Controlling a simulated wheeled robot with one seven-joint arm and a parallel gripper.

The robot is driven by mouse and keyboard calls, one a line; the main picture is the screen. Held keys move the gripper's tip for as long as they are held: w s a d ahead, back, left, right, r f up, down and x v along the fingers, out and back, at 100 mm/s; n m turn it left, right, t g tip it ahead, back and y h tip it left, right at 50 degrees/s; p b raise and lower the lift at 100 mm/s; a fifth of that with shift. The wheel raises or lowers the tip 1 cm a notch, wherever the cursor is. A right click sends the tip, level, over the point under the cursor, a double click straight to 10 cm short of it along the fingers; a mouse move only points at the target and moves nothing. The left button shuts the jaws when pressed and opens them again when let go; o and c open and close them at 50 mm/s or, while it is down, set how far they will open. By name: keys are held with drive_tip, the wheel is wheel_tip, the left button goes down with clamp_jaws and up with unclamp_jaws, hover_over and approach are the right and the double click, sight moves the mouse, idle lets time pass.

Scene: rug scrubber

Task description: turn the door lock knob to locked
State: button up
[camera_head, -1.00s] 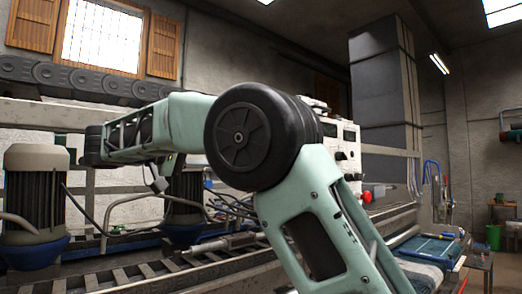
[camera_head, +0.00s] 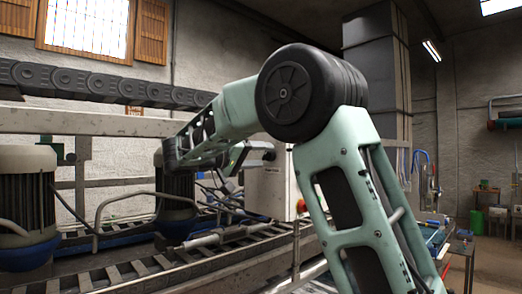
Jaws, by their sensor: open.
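The light grey control box (camera_head: 267,192) stands behind my arm, right of the picture's middle. A red knob (camera_head: 301,206) sticks out near its lower right edge. I cannot make out the door lock knob; my arm covers much of the box. My gripper (camera_head: 262,152) shows small and dark beyond my forearm, in front of the box's upper left part as seen from here. It is open, and its fingertips are hard to make out. I cannot tell whether it touches the box.
A metal machine frame with a slatted conveyor (camera_head: 130,277) runs across the front. Large motors (camera_head: 28,200) with blue bases stand at the left. A bent metal rail (camera_head: 135,197) rises beside the conveyor. A dark cable chain (camera_head: 105,85) crosses above. Open floor (camera_head: 495,265) shows at the right.

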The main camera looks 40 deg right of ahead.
drive_tip(key=shift+s+d, duration=0.1)
drive_tip(key=shift+d, duration=0.4)
drive_tip(key=c, duration=0.9)
drive_tip(key=shift+c, duration=0.2)
